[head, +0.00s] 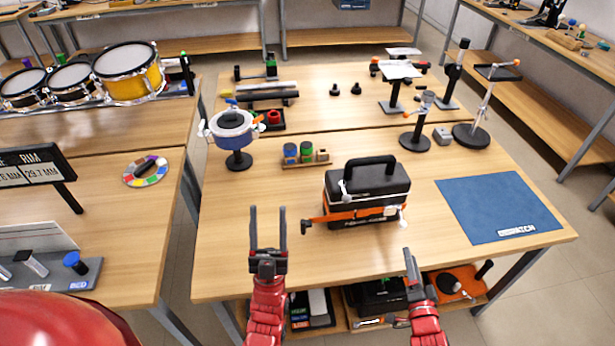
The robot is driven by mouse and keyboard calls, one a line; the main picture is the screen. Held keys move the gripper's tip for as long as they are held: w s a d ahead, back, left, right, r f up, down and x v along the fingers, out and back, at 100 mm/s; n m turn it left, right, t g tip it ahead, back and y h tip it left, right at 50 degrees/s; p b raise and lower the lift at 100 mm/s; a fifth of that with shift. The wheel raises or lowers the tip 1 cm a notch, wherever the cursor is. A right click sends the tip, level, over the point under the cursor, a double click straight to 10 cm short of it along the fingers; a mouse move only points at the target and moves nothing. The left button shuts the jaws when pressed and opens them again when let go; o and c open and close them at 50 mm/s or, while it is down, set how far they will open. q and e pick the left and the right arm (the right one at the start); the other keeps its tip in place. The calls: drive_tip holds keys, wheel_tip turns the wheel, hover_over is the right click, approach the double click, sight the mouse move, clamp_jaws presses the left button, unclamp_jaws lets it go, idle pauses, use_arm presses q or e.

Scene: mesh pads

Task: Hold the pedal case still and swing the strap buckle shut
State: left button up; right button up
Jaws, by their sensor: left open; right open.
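The pedal case (352,183) is a black box with a top handle, upright on the middle table. An orange strap (365,212) runs round its lower front. An orange piece with a dark end, which looks like the buckle (314,220), sticks out at the case's left side; it appears swung away from the case, though it is small. My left gripper (268,210) is open and empty, left of and nearer than the case, fingers pointing away. My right gripper (408,254) is open, near the table's front edge, below the case's right end, apart from it. Its fingers overlap.
A blue mat (485,205) lies right of the case. Behind the case stand a small rack with jars (305,163) and a blue drum on a stand (235,140). Black stands (415,140) rise at the back right. Bare tabletop lies left of the case.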

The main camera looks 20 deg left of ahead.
use_arm(q)
drive_tip(key=w+a+f+m+g, duration=0.2)
drive_tip(key=w+a+g, duration=0.15)
drive_tip(key=w, duration=1.05)
drive_tip(key=w+a+f+m+g, duration=0.15)
drive_tip(key=w+g, duration=0.35)
drive_tip(key=w, duration=0.8)
drive_tip(key=w+d+m+g+h, duration=0.9)
drive_tip(key=w+d+m, duration=0.25)
drive_tip(key=m, duration=0.25)
drive_tip(key=s+a+m+g+y, duration=0.2)
drive_tip(key=s+m+g, duration=0.4)
drive_tip(key=s, duration=0.4)
drive_tip(key=s+a+m+g+y, duration=0.1)
drive_tip(key=s+a+m+g, duration=0.2)
drive_tip(key=s+m+g, duration=0.6)
drive_tip(key=f, duration=0.6)
drive_tip(key=s+f+n+t, duration=0.1)
drive_tip(key=f, duration=0.5)
drive_tip(key=f+n+t, duration=0.1)
drive_tip(key=f, duration=0.5)
drive_tip(key=shift+s+d, duration=0.25)
drive_tip(key=shift+s, duration=0.05)
